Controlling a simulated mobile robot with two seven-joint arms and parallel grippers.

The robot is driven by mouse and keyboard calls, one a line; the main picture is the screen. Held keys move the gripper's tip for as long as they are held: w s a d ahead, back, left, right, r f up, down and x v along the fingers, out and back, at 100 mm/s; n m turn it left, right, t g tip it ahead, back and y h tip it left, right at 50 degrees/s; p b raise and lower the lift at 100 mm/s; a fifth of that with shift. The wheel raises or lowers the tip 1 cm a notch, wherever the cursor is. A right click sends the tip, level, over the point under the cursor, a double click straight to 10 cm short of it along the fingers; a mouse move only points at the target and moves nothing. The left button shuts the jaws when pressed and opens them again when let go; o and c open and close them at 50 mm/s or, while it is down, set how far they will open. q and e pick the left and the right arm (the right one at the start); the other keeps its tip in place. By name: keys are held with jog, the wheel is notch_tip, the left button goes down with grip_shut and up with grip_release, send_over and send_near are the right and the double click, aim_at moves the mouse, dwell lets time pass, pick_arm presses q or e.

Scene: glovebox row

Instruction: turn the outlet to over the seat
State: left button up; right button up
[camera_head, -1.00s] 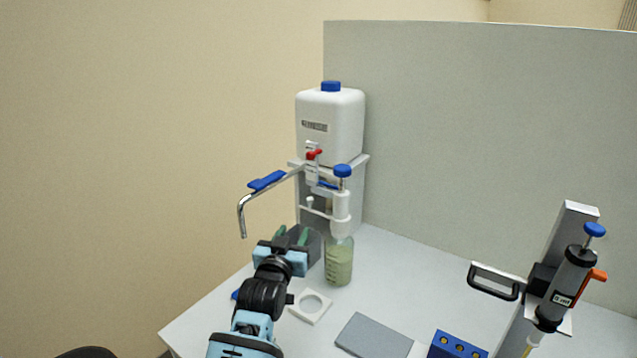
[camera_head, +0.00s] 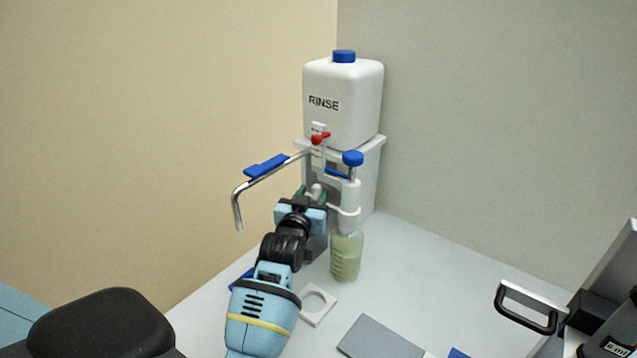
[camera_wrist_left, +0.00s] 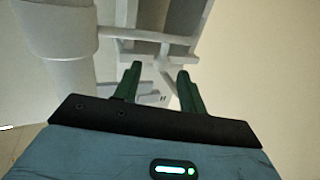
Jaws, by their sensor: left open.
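A bottle-top dispenser with a blue knob (camera_head: 353,158) stands on a bottle of greenish liquid (camera_head: 346,262). Its white side outlet (camera_head: 336,208) points left, toward my left gripper. The seat, a white square with a round recess (camera_head: 317,303), lies on the table in front of the bottle. My left gripper (camera_head: 312,191) is open at the outlet. In the left wrist view its green fingers (camera_wrist_left: 160,72) are apart, with a thin white part of the outlet (camera_wrist_left: 165,78) showing between or just beyond them. Contact cannot be told. My right gripper is out of view.
A white RINSE tank (camera_head: 343,105) with a red tap stands behind, on a shelf stand. A chrome spout (camera_head: 237,208) with a blue lever (camera_head: 266,166) reaches left above my arm. A grey plate (camera_head: 379,339) and a black handle (camera_head: 524,309) are at the right.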

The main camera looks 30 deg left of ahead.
aim_at(315, 189)
pick_arm(q)
jog(key=shift+x, duration=2.9)
grip_shut()
